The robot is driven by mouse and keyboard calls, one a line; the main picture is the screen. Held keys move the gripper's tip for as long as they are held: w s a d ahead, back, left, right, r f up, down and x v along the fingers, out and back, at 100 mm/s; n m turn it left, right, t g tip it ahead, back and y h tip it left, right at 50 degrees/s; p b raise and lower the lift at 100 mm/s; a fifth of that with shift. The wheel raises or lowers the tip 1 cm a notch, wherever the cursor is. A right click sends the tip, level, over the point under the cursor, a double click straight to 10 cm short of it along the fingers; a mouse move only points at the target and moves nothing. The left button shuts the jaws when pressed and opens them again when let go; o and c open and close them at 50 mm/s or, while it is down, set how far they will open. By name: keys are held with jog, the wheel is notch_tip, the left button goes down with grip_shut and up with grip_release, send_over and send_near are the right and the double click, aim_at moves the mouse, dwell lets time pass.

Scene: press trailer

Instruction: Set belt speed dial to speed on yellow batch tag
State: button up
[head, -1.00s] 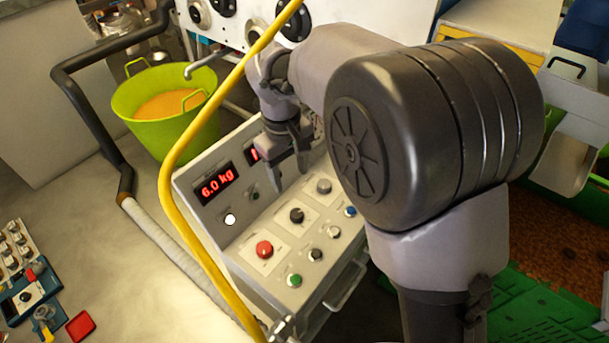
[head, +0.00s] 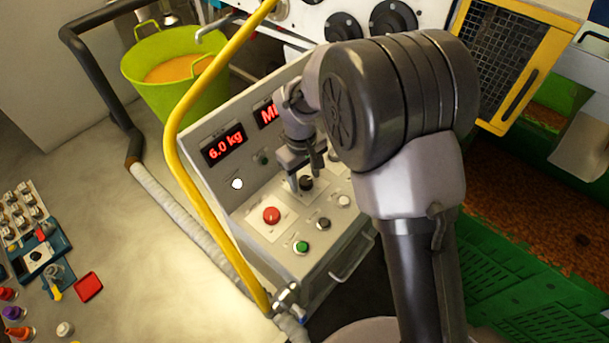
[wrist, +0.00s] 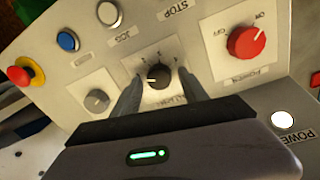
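A black dial (wrist: 158,76) with marks around it sits on a white plate of the sloped control panel (head: 262,238). Its label is too blurred to read, so I cannot confirm it is the belt speed dial. The black dial also shows in the head view (head: 306,183), partly behind the fingers. My gripper (wrist: 160,84) is open, with one finger on each side of the dial; I cannot tell whether they touch it. In the head view my gripper (head: 305,178) is low over the panel. I cannot make out a yellow batch tag.
A red power knob (wrist: 246,41), a grey knob (wrist: 97,100), a blue button (wrist: 67,41) and a red-and-yellow stop button (wrist: 24,73) surround the dial. One display (head: 223,145) reads 6.0 kg.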

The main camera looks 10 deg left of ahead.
grip_shut()
jog(key=shift+m, duration=0.3)
jog(key=m+b, duration=0.1)
jog(key=m, duration=0.2)
jog(key=shift+w+m, duration=0.1)
jog(key=shift+m, duration=0.3)
jog(key=m+b, duration=0.1)
jog(key=m, duration=0.3)
jog(key=shift+g, duration=0.3)
jog(key=m+b, duration=0.1)
jog(key=m, duration=0.4)
jog(key=shift+w+d+b, duration=0.1)
jog(key=shift+d+b, duration=0.05)
jog(key=shift+b, duration=0.15)
jog(key=m+b, duration=0.1)
jog(key=m, duration=0.3)
jog(key=shift+m+g, duration=0.3)
